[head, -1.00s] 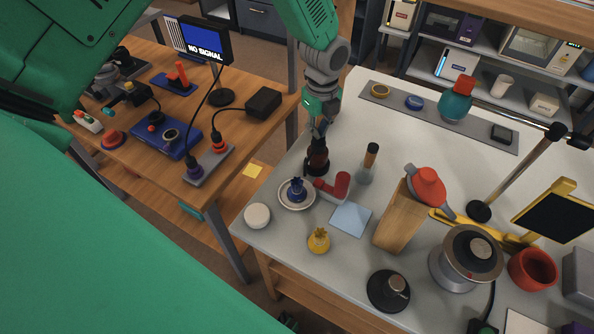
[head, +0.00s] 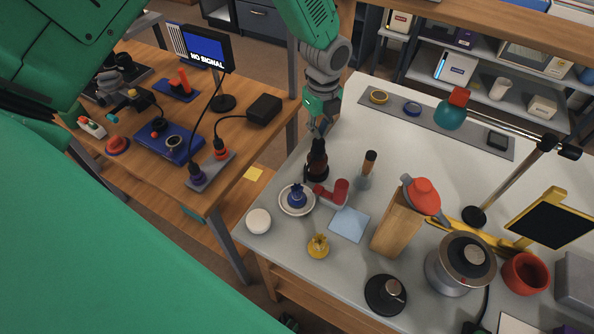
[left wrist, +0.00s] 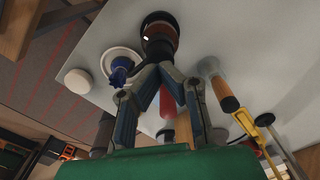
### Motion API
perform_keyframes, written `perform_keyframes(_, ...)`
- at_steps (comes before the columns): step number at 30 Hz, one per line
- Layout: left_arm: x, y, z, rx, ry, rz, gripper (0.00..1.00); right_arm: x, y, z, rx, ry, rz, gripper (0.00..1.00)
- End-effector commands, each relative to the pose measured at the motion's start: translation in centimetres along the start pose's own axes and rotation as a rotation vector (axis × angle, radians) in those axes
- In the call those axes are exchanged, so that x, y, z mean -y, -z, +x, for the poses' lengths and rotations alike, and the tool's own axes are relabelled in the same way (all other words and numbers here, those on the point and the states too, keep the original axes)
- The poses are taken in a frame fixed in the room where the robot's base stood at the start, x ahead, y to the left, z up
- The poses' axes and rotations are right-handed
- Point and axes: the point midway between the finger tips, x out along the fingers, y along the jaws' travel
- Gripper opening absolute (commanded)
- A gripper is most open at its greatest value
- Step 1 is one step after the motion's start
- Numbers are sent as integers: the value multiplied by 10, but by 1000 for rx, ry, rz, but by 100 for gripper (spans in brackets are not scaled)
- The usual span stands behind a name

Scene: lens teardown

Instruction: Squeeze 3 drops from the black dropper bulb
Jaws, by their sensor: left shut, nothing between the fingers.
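The brown bottle (head: 317,168) stands upright on the white table, with its black dropper bulb (head: 318,144) on top. My left gripper (head: 319,132) comes down from above with its fingertips right at the bulb. In the left wrist view the fingers of my left gripper (left wrist: 163,72) converge to a point, shut with nothing between them, in front of the dark bottle (left wrist: 160,32). Whether the tips touch the bulb cannot be told. No drops are visible. My right gripper is not in view.
A blue pad (head: 349,223) and a wooden block (head: 397,228) lie nearer. The table behind the bottle is fairly clear.

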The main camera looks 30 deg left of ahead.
Motion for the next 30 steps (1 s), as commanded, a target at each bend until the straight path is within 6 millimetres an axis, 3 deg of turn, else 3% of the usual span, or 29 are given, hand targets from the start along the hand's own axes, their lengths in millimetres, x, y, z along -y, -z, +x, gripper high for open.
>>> perform_keyframes(30, 0, 0, 30, 0, 1, 0, 0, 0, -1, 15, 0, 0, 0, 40)
